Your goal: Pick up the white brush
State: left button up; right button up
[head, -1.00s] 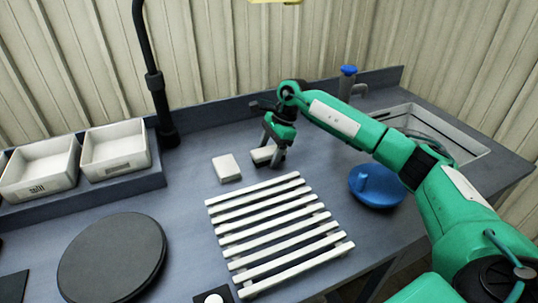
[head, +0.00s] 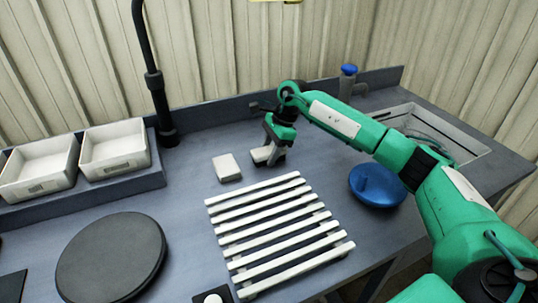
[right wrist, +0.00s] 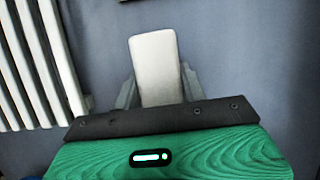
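Two small white blocks lie on the grey bench behind the slatted rack. The left one (head: 227,168) lies free. The other (head: 262,155) is at my right gripper (head: 269,151); I cannot tell for certain which of them is the white brush. In the right wrist view the white block (right wrist: 156,68) lies lengthwise between the fingers of my right gripper (right wrist: 159,75), one finger close against each long side. Whether the fingers press on it is not clear. The block appears to rest on the bench. My left gripper is not in view.
A white slatted rack (head: 272,226) lies in front of the blocks. A blue round object (head: 377,190) is to the right, near a sink (head: 470,150). White trays (head: 115,151) and a black disc (head: 112,257) are at left. A black post (head: 155,85) stands behind.

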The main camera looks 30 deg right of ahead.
aim_at(269, 149)
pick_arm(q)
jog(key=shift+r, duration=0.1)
pick_arm(e)
jog(key=shift+c, duration=0.2)
jog(key=shift+r+p, duration=0.4)
jog(key=shift+p, duration=0.05)
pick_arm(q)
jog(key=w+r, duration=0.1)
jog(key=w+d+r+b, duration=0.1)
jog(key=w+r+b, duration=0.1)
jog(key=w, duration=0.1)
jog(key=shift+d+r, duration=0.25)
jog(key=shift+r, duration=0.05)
pick_arm(e)
notch_tip(269, 149, up, 20)
jog(key=shift+f, duration=0.15)
